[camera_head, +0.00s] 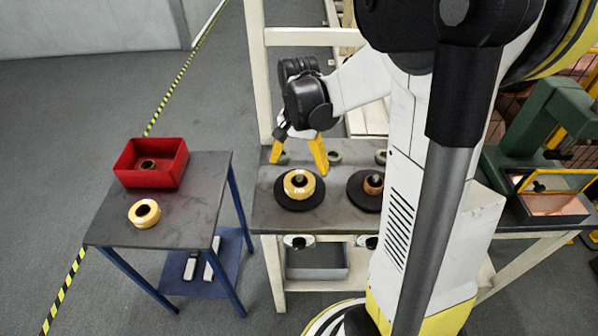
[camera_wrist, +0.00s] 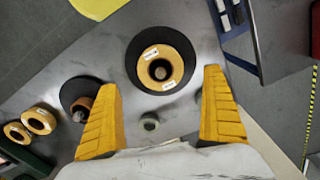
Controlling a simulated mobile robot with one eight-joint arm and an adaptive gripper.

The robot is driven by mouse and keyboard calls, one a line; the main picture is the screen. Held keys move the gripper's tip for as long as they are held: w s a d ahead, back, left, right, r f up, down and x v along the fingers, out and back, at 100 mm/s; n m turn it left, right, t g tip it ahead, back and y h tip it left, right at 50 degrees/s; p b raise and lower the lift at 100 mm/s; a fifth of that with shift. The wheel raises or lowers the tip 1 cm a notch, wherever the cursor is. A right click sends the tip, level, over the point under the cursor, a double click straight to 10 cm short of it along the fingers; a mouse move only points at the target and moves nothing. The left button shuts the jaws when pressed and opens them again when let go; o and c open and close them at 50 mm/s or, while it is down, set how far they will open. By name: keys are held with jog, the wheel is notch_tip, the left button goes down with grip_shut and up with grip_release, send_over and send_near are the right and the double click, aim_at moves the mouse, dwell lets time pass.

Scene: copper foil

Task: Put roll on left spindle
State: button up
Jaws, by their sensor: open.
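In the head view a yellow-tan roll (camera_head: 289,187) sits around the left spindle (camera_head: 299,179), flat on its black disc (camera_head: 284,202). In the wrist view the same roll (camera_wrist: 146,70) lies on the disc, with the spindle tip (camera_wrist: 160,73) inside its hole. My gripper (camera_head: 298,164) is open and empty, just behind and above this roll. In the wrist view its yellow fingers (camera_wrist: 160,82) are spread apart, with the roll clear of them. Another roll (camera_head: 144,213) lies on the small side table.
The right spindle (camera_head: 373,181) has a dark disc and a narrow copper-coloured core. A red bin (camera_head: 168,177) with a small ring inside stands on the side table (camera_head: 190,225). Two rolls (camera_wrist: 40,121) show at the wrist view's left. A green machine (camera_head: 560,110) stands at right.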

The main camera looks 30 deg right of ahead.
notch_tip(320, 180, up, 4)
jog(key=shift+f+p, duration=0.1)
jog(key=shift+p, duration=0.35)
jog(key=s+a+r+n+t, duration=0.7)
jog(key=s+a+r+n, duration=0.2)
jog(key=a, duration=0.4)
jog(key=shift+s+n, duration=0.7)
jog(key=shift+s, duration=0.05)
